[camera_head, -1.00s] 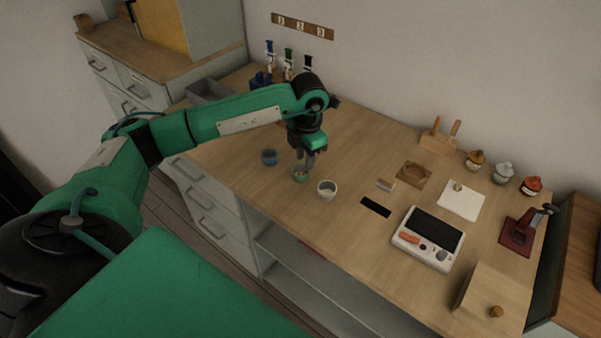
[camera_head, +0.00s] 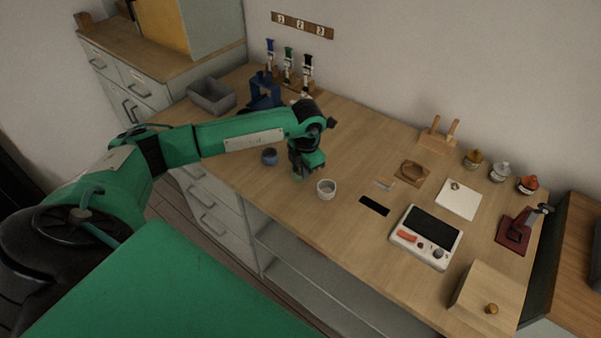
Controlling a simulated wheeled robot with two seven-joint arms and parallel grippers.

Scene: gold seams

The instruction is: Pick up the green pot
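The green pot (camera_head: 298,178) is a small round pot near the front edge of the wooden worktop, between a blue pot (camera_head: 269,157) and a white pot (camera_head: 326,189). My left gripper (camera_head: 299,171) points down right at the green pot and hides most of it. The fingers are too small and too covered to show whether they are apart or closed on the pot. My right gripper is not in view.
A grey bin (camera_head: 211,96) and a blue stand (camera_head: 264,92) are at the back left, near several dispensers (camera_head: 288,68). A white device with a dark screen (camera_head: 426,237) and a wooden box (camera_head: 487,298) are on the right.

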